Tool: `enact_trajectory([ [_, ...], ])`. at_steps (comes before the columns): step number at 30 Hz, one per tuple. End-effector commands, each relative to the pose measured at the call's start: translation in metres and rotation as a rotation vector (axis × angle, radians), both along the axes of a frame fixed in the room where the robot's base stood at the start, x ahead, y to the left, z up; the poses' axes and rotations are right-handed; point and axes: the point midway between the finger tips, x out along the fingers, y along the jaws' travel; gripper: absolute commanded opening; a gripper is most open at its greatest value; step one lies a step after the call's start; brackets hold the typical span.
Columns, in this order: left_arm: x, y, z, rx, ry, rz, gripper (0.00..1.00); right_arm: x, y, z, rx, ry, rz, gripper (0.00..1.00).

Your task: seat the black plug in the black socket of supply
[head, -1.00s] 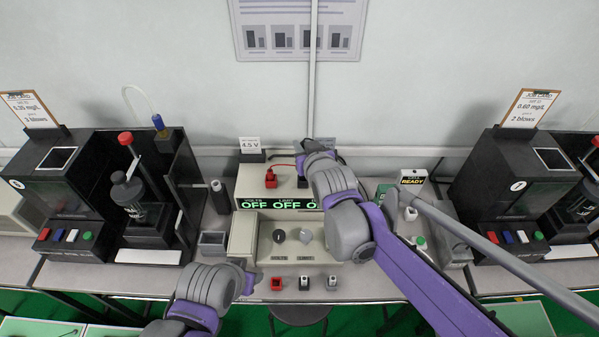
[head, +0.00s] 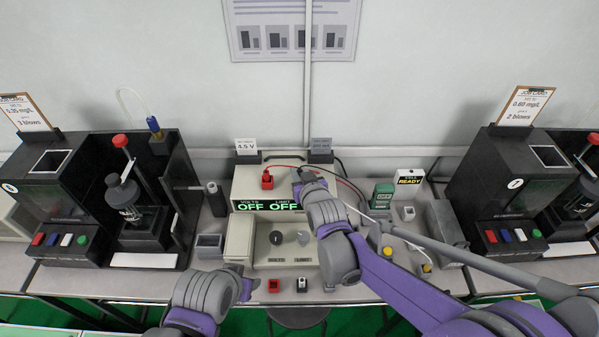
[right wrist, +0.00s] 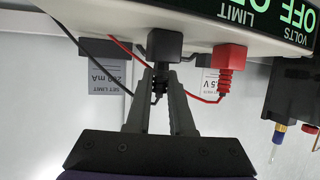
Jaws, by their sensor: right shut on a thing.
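The supply (head: 243,184) is a beige box with a green OFF display, at the middle of the bench in the head view. Its red socket, with a red plug in it (head: 267,181), also shows in the right wrist view (right wrist: 230,59). My right gripper (right wrist: 160,76) is shut on the black plug (right wrist: 160,86), in line with and up against the black socket (right wrist: 165,46). How deep the plug sits cannot be told. In the head view my right gripper (head: 306,178) hides most of plug and socket. My left gripper (head: 247,289) is low in front, its fingers unclear.
Black and red leads run behind the supply. Two sign cards, 4.5 V (head: 246,146) and a set limit card (right wrist: 106,80), stand behind it. A green meter (head: 383,195) is at right. Black tester stations (head: 145,235) flank the bench. Knobs and small buttons lie in front.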

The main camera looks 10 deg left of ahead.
Motion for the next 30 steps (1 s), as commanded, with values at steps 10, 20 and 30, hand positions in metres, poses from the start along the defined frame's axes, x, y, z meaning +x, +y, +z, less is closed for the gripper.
enact_trajectory([
  [10, -0.001, 0.0, -0.003, 0.0, 0.001, 0.0, 0.5, 0.0, 0.0, -0.003, 0.0, 0.0, 0.0, 0.51],
  [20, 0.0, 0.0, 0.001, 0.0, -0.001, 0.0, 0.5, -0.001, -0.001, 0.003, -0.001, 0.0, 0.0, 0.51],
  [30, 0.0, 0.0, 0.0, 0.0, 0.0, 0.0, 0.5, -0.052, -0.026, 0.024, -0.001, 0.0, 0.0, 0.51],
])
